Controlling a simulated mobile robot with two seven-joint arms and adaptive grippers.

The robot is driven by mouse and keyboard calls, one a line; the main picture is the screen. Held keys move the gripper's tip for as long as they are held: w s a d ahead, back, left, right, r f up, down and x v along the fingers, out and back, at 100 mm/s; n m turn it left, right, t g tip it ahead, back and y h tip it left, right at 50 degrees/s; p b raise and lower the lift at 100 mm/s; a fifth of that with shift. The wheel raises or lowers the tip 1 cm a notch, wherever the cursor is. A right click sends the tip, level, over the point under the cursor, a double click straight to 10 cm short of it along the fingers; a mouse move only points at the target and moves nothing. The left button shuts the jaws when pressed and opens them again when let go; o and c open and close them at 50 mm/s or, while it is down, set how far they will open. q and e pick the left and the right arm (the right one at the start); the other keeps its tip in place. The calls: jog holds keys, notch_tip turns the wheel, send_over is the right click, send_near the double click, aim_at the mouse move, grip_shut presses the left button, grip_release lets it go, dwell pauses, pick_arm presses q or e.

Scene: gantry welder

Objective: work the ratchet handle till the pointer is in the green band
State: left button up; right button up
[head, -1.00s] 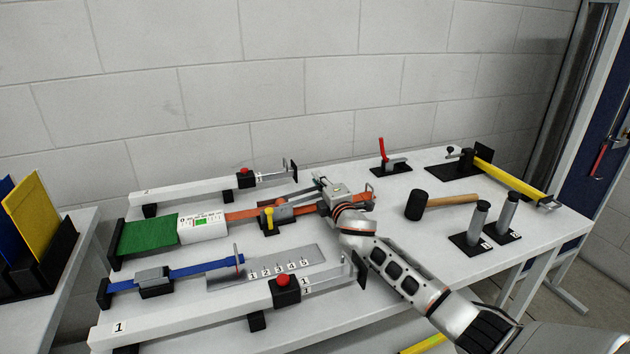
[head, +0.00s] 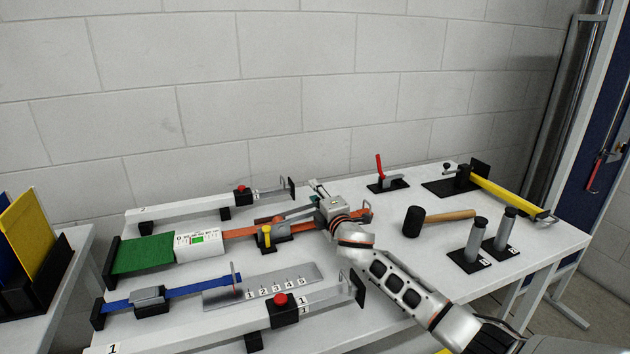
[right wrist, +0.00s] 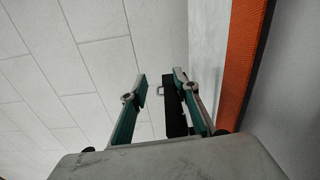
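The ratchet (head: 274,236) sits on the orange strap (head: 241,232), with a yellow knob and a grey lever reaching right. The white gauge box (head: 198,248) has a green band (head: 197,239); its pointer is too small to read. My right gripper (head: 316,187) is above the strap, right of the ratchet, fingers toward the wall. In the right wrist view its fingers (right wrist: 162,83) are apart. A black bar (right wrist: 174,108) shows between them, near the right finger; I cannot tell contact. The orange strap (right wrist: 244,60) runs beside them. My left gripper is not in view.
Rail 2 (head: 190,208) lies behind the strap and rail 1 (head: 220,327) in front, each with a red button. A blue strap (head: 200,275) and a numbered plate (head: 300,274) lie between. A mallet (head: 413,222) and two grey cylinders (head: 474,240) stand at right.

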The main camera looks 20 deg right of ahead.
notch_tip(320, 180, up, 8)
jog(key=shift+r, duration=0.25)
